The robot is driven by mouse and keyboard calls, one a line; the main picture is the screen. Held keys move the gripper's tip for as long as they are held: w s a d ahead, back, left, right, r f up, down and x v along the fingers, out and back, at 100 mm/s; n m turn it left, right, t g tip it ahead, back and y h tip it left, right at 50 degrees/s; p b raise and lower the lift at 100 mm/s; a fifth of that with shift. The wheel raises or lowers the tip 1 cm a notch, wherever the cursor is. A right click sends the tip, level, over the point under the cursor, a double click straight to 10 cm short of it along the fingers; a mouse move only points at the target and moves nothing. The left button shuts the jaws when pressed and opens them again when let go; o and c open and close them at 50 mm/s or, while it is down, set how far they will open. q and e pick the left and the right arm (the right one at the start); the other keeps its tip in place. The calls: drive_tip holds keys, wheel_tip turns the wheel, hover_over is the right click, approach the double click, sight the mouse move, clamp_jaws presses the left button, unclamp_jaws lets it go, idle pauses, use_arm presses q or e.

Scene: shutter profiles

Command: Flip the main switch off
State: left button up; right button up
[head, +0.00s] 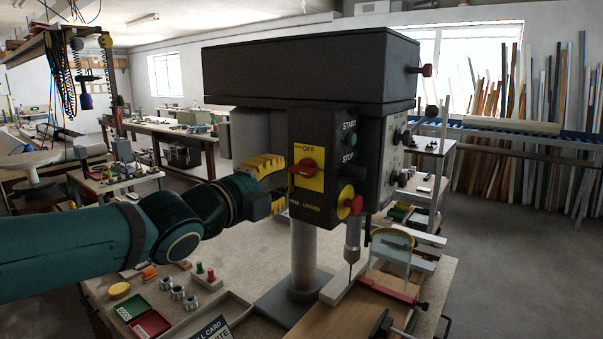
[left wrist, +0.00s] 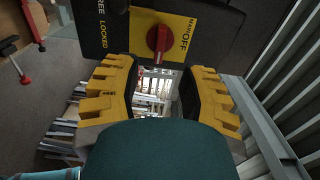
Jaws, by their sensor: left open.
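The main switch is a red rotary knob (head: 305,168) on a yellow plate marked OFF (head: 310,151), on the dark front panel of a drill press. Its handle lies roughly sideways and points left, not up at the OFF label. The knob also shows at the top of the left wrist view (left wrist: 158,39). My left gripper (head: 274,184), with yellow fingers, is open just left of the knob. In the left wrist view the open fingers (left wrist: 158,92) have nothing between them, and the knob lies beyond their tips. My right gripper is not in view.
A green START button (head: 350,139), a dark STOP button (head: 347,171) and a red mushroom button (head: 350,203) sit right of the switch. The drill column (head: 304,245) stands below. Trays and small parts lie on the bench (head: 238,270).

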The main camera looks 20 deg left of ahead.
sight(298, 172)
use_arm(q)
drive_tip(key=x, duration=0.7)
drive_tip(key=shift+w+d, duration=0.15)
drive_tip(key=shift+w, duration=0.2)
drive_tip(key=shift+s, duration=0.1)
clamp_jaws()
